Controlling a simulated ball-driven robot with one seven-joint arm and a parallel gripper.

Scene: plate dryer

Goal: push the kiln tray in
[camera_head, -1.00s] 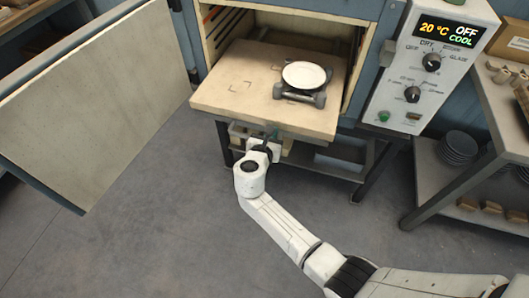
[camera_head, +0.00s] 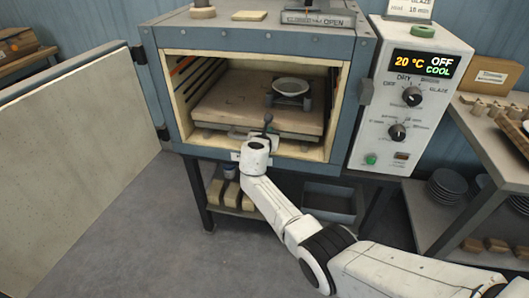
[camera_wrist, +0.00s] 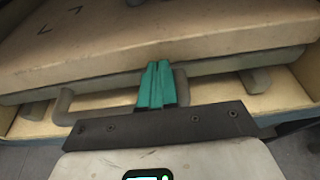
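The kiln tray (camera_head: 235,103), a thick pale slab, sits inside the open kiln (camera_head: 183,120), with its front edge near the opening. My gripper (camera_head: 265,134) is at the tray's front edge, near the middle. In the wrist view the tray (camera_wrist: 215,35) fills the top. My teal fingers (camera_wrist: 157,82) are pressed together, pointing at its front edge; I cannot tell whether they touch it. Grey bent bars (camera_wrist: 64,105) show below the tray's front on both sides of the fingers.
The kiln door (camera_head: 75,165) stands wide open at the left. A control panel (camera_head: 408,95) at the right reads 20 °C, OFF, COOL. A shelf with bowls (camera_head: 455,188) stands at the far right. The floor at the front left is clear.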

